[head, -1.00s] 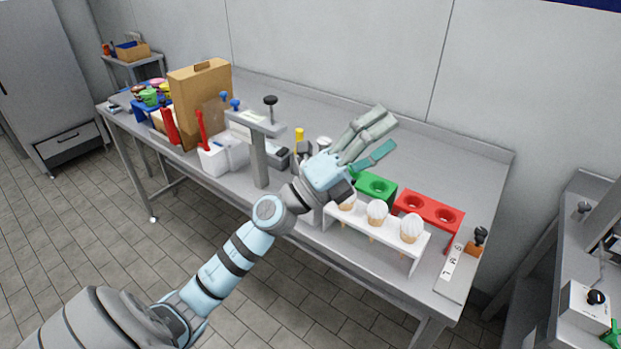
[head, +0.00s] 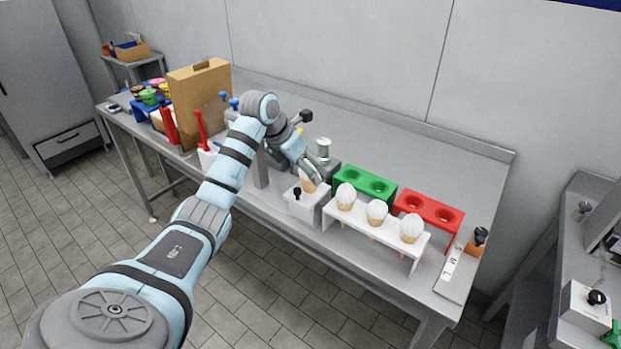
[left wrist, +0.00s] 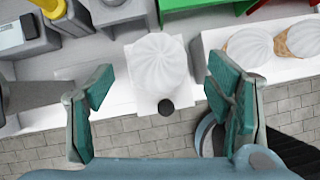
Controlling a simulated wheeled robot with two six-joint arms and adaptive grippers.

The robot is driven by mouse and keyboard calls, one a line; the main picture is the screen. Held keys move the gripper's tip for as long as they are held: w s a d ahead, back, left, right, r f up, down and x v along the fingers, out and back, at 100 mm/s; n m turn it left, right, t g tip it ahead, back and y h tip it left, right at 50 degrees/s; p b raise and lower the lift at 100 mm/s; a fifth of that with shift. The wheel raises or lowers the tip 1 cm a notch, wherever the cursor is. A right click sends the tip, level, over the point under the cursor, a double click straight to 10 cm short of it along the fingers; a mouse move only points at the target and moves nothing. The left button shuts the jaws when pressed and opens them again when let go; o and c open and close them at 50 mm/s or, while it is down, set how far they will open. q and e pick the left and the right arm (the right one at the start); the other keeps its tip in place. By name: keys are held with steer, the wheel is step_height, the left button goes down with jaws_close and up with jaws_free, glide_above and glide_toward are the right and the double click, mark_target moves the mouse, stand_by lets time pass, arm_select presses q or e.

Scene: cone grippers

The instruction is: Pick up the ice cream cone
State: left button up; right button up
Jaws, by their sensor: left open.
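An ice cream cone with a white swirled top (left wrist: 158,62) stands in a small white box (head: 305,207) with a black knob; in the head view part of the cone (head: 307,185) shows below my fingers. My left gripper (head: 312,172) is over this box. In the left wrist view its teal-padded fingers (left wrist: 160,92) are spread wide, one on each side of the cone and apart from it. Three more white-topped cones (head: 377,211) stand in a white rack (head: 368,232) just right of the box. My right gripper is not in view.
A green rack (head: 364,182) and a red rack (head: 428,208) with empty holes stand behind the white rack. A grey post (head: 262,168), a cardboard box (head: 200,105) and red bottles (head: 169,126) are to the left. The table's back right is clear.

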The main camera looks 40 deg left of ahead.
arm_select(q)
steer(key=x, duration=0.3)
steer(key=shift+w+f, duration=0.1)
steer(key=shift+w, duration=0.1)
steer(key=shift+a, duration=0.1)
steer(key=c, duration=0.9)
steer(key=shift+c, duration=0.3)
